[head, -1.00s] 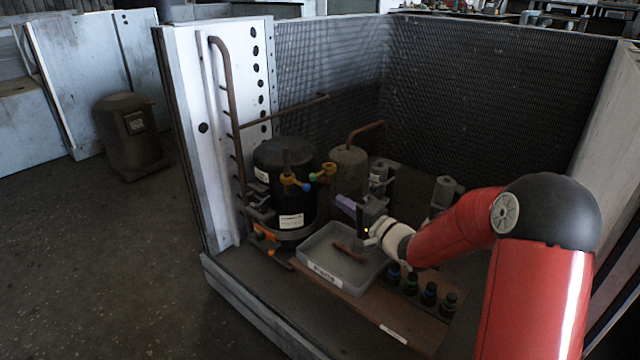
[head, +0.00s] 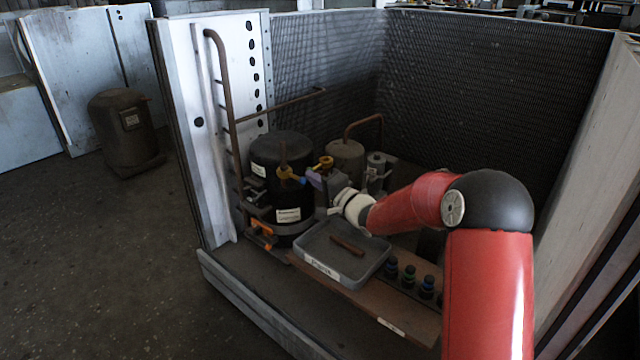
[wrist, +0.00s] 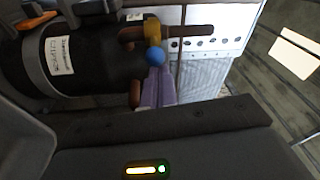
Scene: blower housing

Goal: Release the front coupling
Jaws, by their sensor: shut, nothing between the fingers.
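The front coupling (head: 288,174) is a brass-yellow fitting on a copper pipe beside the black compressor (head: 290,214). Its blue round end (wrist: 155,56) shows in the wrist view, below the yellow body (wrist: 152,30). A second yellow coupling (head: 325,162) sits a little behind and to the right in the head view. My gripper (head: 311,180) is shut and empty, its lavender fingers pointing at the front coupling. In the wrist view the fingertips (wrist: 155,72) are right at the blue end; I cannot tell whether they touch it.
A grey tray (head: 375,264) with a brown rod (head: 347,245) lies in front of my gripper. Several dark capped bottles (head: 409,277) stand on the brown board (head: 350,290). A tan cylinder (head: 345,153) stands behind. Ribbed walls close off the back.

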